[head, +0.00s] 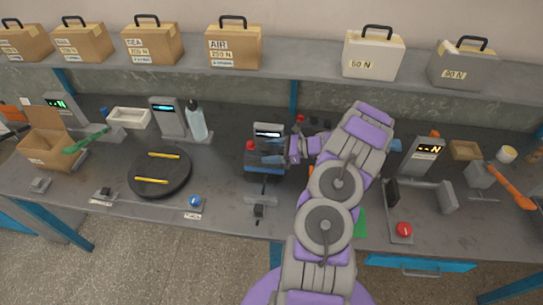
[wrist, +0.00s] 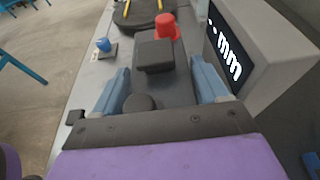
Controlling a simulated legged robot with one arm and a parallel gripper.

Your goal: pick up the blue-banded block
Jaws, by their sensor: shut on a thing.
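My gripper (head: 272,159) is at the gauge in the middle of the bench. In the wrist view my gripper (wrist: 160,85) has its blue fingers on either side of a dark grey block (wrist: 170,92), and is shut on it. A round dark knob (wrist: 140,102) shows between the fingers, near the palm. No blue band can be made out on this block in the wrist view. In the head view my fingers and wrist partly hide it, and I cannot tell their blue from a band.
A gauge display reading mm (wrist: 228,50) stands close to my right finger. A red button (wrist: 165,25) and a blue knob (wrist: 103,45) lie beyond. On the bench are a dark round turntable (head: 160,185) with yellow sticks, a bottle (head: 196,120) and a red button (head: 404,229).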

